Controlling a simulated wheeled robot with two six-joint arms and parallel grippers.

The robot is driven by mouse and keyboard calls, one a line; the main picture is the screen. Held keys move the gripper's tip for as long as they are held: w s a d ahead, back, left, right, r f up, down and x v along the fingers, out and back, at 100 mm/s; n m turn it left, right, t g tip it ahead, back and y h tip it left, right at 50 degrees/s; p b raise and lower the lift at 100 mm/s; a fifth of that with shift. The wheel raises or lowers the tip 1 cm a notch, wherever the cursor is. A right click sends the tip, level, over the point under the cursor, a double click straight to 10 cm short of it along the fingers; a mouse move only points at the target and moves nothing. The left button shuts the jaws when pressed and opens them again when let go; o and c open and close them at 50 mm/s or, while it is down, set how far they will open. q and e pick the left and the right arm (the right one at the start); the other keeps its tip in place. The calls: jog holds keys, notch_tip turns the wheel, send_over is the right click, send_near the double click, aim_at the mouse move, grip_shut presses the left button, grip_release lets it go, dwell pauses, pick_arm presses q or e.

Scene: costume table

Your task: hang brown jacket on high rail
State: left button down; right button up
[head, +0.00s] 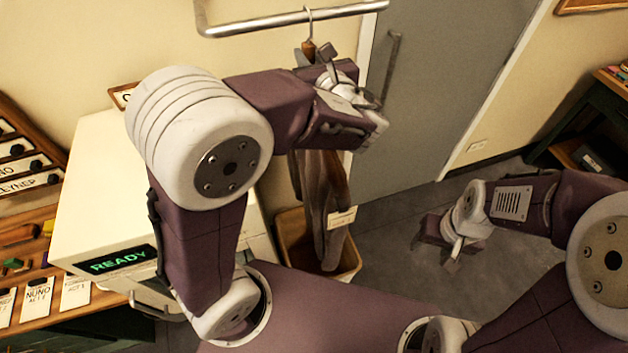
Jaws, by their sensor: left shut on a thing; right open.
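The high rail (255,24) is a metal bar running across the top of the head view. The brown jacket (332,190) hangs down behind my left arm, with a pale tag on its lower part. Its hanger's thin hook reaches up to the rail; I cannot tell whether it rests over the bar. My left gripper (324,54) is just below the rail and shut on the brown jacket at its hanger; my gripper and arm hide the jacket's upper part. My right gripper (436,254) is low on the right, open and empty, apart from the jacket.
A tan bin (290,232) stands on the floor beneath the jacket. A cream cabinet (100,200) with a green READY display is at left, beside a wooden board and shelf with labels. A grey door (440,90) is behind. A dark shelf (580,130) stands far right. Open floor lies right of the bin.

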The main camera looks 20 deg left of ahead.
pick_arm(q)
jog(key=shift+w+a+r+p, duration=0.1)
jog(key=shift+w+r+p, duration=0.15)
jog(key=shift+r+p, duration=0.45)
jog(key=shift+s+r+p, duration=0.15)
jog(key=shift+r+p, duration=0.15)
jog(key=shift+r, duration=0.25)
jog(key=shift+s+d, duration=0.25)
jog(key=shift+d, duration=0.05)
jog(key=shift+f+v, duration=0.15)
jog(key=shift+v, duration=1.15)
jog(key=shift+f+v, duration=0.1)
jog(key=shift+v, duration=1.2)
